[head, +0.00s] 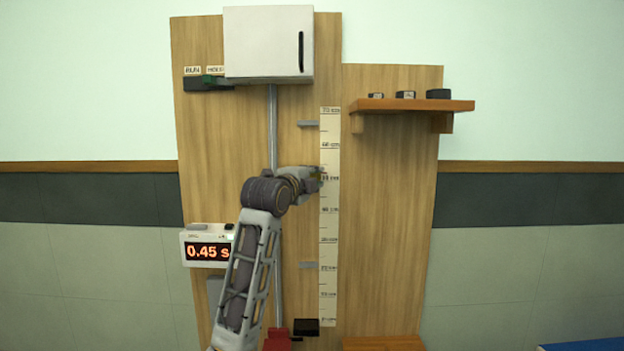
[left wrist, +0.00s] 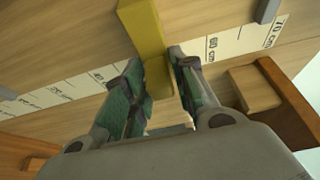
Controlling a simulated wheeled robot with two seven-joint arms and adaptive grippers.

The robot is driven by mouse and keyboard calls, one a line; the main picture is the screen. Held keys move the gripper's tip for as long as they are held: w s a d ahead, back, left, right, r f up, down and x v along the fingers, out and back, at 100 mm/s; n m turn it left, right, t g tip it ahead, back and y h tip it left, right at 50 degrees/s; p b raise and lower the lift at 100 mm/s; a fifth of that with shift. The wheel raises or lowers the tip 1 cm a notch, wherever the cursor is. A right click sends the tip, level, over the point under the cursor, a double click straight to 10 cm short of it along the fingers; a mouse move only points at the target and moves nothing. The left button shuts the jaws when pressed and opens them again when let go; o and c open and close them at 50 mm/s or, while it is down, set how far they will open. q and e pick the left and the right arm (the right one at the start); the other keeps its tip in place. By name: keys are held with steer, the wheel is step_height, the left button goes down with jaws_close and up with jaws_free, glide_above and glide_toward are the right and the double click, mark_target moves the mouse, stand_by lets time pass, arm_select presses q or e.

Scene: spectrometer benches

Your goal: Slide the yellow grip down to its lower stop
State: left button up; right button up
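The yellow grip (left wrist: 149,30) shows in the left wrist view as a yellow bar reaching in between my left fingers. In the head view my left arm and gripper hide most or all of it. My left gripper (head: 318,178) is beside the scale near the 50 cm mark; its fingers also show in the left wrist view (left wrist: 160,75), closed in on both sides of the yellow piece. The lower stop (head: 308,265) is a small grey peg well below the gripper. The upper stop (head: 308,124) is a similar peg above it. My right gripper is out of view.
The scale strip (head: 329,235) runs down the wooden board (head: 206,140) beside a metal rod (head: 273,125). A timer (head: 208,251) reads 0.45 s. A white box (head: 269,45) is above; a shelf (head: 412,105) with small dark blocks is at right. A black block (head: 306,327) is below.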

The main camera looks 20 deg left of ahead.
arm_select(q)
jaws_close()
steer(key=shift+f, duration=0.2)
step_height(320, 180, down, 28)
steer(key=b, duration=1)
steer(key=shift+b, duration=0.3)
steer(key=o, duration=0.5)
jaws_free()
steer(key=shift+f, duration=0.15)
steer(key=shift+o, duration=0.3)
steer(key=shift+r, duration=0.2)
steer(key=s+a, duration=0.1)
steer(key=s, duration=1.1)
steer(key=shift+a, duration=0.15)
